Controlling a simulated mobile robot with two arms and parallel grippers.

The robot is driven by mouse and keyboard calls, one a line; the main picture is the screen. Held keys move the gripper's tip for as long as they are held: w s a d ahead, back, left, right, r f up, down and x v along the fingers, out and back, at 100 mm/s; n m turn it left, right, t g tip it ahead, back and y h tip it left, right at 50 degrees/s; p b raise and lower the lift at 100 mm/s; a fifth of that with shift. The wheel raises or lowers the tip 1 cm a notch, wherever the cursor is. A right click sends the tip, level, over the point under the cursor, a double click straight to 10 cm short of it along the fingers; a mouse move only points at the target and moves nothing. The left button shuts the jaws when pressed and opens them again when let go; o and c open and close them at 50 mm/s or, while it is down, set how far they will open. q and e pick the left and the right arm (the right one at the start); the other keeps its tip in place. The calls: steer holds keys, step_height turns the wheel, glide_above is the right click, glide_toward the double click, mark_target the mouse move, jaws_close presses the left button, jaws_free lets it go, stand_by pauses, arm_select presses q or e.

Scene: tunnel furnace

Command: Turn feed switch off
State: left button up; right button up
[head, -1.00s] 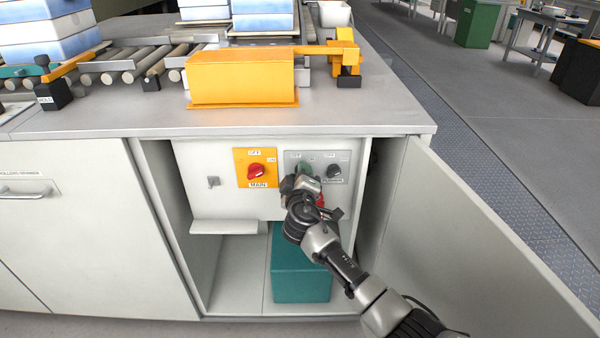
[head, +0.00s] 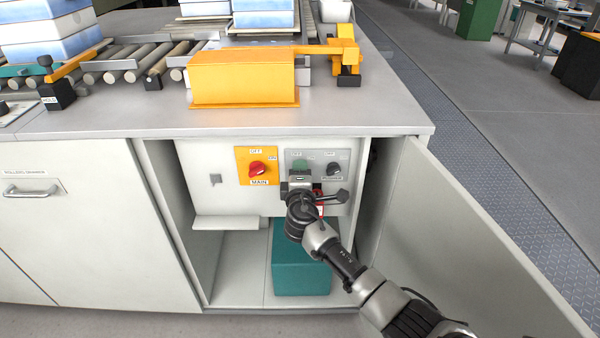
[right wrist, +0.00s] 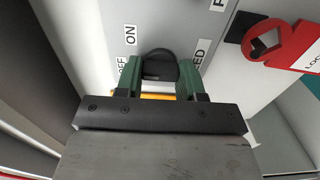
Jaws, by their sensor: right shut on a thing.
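The feed switch is a black knob (right wrist: 160,66) on a grey panel (right wrist: 190,25), with OFF, ON and FEED labels around it in the right wrist view. My right gripper (right wrist: 160,80) has its green fingers on either side of the knob and is shut on it. In the head view my right gripper (head: 299,170) covers the knob, in front of the grey panel (head: 318,158) inside the open cabinet. The knob's exact pointing direction is hard to tell. My left gripper is not in view.
The red MAIN switch (head: 257,168) on its yellow plate is left of the gripper. Another black knob (head: 333,169) sits close to its right. A red lockout tag (right wrist: 295,45) hangs nearby. A teal box (head: 298,265) stands below. The open door (head: 470,240) bounds the right side.

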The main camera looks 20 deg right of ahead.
stand_by(0.3)
steer(key=o, duration=0.9)
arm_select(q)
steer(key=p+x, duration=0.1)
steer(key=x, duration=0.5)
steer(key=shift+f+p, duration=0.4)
arm_select(e)
steer(key=v, duration=1.1)
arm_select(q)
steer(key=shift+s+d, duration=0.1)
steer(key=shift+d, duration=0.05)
arm_select(e)
steer(key=shift+w, duration=0.1)
